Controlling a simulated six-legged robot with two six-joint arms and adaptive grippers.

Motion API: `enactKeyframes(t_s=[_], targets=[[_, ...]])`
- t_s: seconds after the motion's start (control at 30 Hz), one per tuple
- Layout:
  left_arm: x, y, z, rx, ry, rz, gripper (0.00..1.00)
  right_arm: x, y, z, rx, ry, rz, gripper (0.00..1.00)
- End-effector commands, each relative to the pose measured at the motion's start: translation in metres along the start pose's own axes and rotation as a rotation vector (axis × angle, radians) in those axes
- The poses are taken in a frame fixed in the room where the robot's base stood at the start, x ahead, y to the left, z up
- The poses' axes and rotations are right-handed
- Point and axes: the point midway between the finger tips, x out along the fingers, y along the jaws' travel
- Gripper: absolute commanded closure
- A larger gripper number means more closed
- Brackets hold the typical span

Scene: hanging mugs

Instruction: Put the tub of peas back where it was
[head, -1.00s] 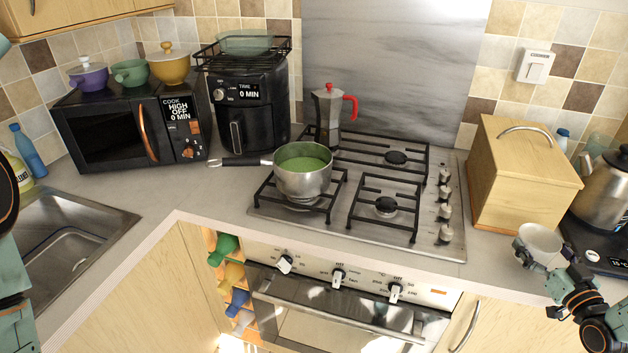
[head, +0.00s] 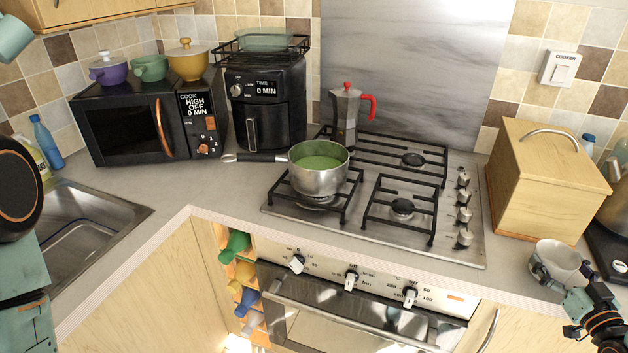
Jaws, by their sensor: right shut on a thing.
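My right gripper (head: 563,286) is at the lower right, shut on a white tub (head: 558,258). The tub is upright, with its open mouth facing up. It is at the counter's front edge, in front of the wooden bread bin; I cannot tell whether it touches the counter. Its contents cannot be made out. A steel saucepan (head: 318,181) holding something green stands on the hob. My left arm shows at the left edge, but its gripper fingers are not in view.
The bread bin (head: 545,190) stands behind the tub, with a kettle (head: 615,208) at the right edge. The hob (head: 385,240) with a moka pot (head: 346,115) is in the middle. The microwave (head: 135,125) and sink (head: 85,225) are at left. Counter between sink and hob is clear.

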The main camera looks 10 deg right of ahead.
Motion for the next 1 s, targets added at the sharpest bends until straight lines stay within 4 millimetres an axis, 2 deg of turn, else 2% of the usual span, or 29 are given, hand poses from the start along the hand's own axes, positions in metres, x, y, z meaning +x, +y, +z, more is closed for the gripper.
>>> enactKeyframes(t_s=[0.77, 0.8, 0.9, 1.0], targets=[[0.0065, 0.0, 0.0001, 0.0, 0.0, 0.0, 0.6, 0.0, 0.0002, 0.007, 0.0, 0.0, 0.0, 0.46], [0.0057, 0.0, 0.0001, 0.0, 0.0, 0.0, 0.6, 0.0, 0.0002, 0.0062, 0.0, 0.0, 0.0, 0.1], [0.0054, 0.0, 0.0001, 0.0, 0.0, 0.0, 0.6, 0.0, 0.0002, 0.0059, 0.0, 0.0, 0.0, 0.01], [0.0054, 0.0, 0.0001, 0.0, 0.0, 0.0, 0.6, 0.0, 0.0002, 0.0058, 0.0, 0.0, 0.0, 0.0]])
